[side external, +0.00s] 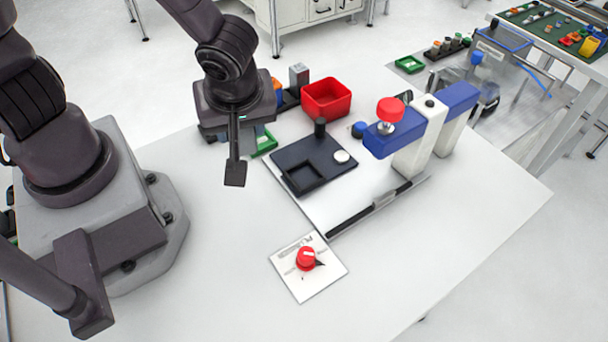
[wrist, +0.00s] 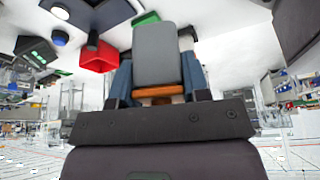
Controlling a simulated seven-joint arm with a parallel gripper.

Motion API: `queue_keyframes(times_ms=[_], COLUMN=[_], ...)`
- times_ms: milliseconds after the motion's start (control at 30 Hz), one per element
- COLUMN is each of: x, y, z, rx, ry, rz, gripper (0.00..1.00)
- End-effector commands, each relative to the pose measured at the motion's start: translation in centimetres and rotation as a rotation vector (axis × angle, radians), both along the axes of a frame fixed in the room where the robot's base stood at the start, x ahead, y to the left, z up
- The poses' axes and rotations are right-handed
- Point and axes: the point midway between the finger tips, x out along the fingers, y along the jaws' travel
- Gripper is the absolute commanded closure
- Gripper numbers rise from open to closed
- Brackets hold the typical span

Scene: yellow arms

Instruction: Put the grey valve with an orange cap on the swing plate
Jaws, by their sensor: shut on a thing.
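My gripper (side external: 256,132) hangs above the table left of the red bin, partly hidden by its own dark bracket in the side view. In the wrist view its blue-grey fingers (wrist: 190,75) are shut on the grey valve (wrist: 155,55). The valve's orange cap (wrist: 158,91) shows as a band near the gripper body. The side view mostly hides the held valve. A dark square plate with a square recess (side external: 305,178), which looks like the swing plate, lies right of my gripper. It has a black knob and a white disc, and its recess looks empty.
A red bin (side external: 326,98) and a black rack (side external: 290,98) with a grey block stand behind the plate. A blue-and-white press (side external: 415,135) with a red knob stands to the right. A card with a red button (side external: 306,259) lies in front.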

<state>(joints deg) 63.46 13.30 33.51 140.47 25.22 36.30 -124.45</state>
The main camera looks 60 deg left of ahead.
Motion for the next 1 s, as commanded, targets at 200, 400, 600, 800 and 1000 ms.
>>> queue_keyframes(times_ms=[200,400,600,800,1000], x=[-3.4,-1.8,2.0,6.3,8.8], y=[1.7,1.6,0.7,-0.3,-1.0], z=[0.1,-0.6,-2.3,-4.9,-8.3], rx=[0.0,0.005,0.006,0.005,0.0], ry=[0.001,-0.001,-0.004,0.0,0.001], rz=[0.217,0.309,0.308,0.307,0.305], gripper=[0.83,0.83,0.83,0.83,0.83])
